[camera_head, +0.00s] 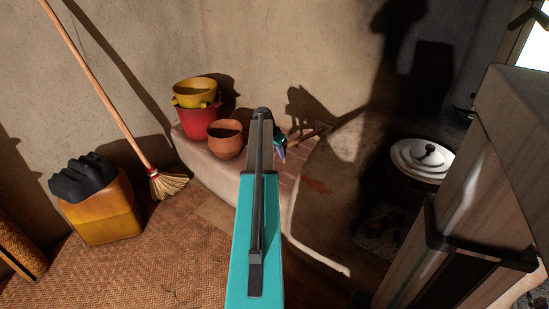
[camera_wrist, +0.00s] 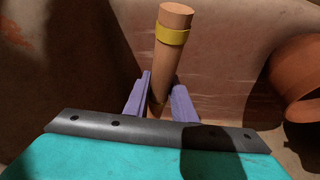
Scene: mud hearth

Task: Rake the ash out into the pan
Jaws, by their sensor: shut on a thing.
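My gripper (camera_wrist: 162,84) has two purple fingers, shut on a round wooden handle (camera_wrist: 168,55) with a yellow band near its end. In the head view my teal arm hides most of my gripper (camera_head: 281,148), which is over the clay ledge. A short length of brown handle (camera_head: 308,134) shows to its right. The handle's far end is hidden, so I cannot tell whether it carries a rake head. I cannot make out ash or an ash pan in either view.
A clay pot (camera_head: 225,140) and a red bucket (camera_head: 197,120) holding yellow vessels stand on the ledge left of my arm. The curved mud hearth wall (camera_head: 325,190) is to the right, with a lidded pot (camera_head: 420,158) beyond. A broom (camera_head: 167,182) and yellow container (camera_head: 100,215) stand left.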

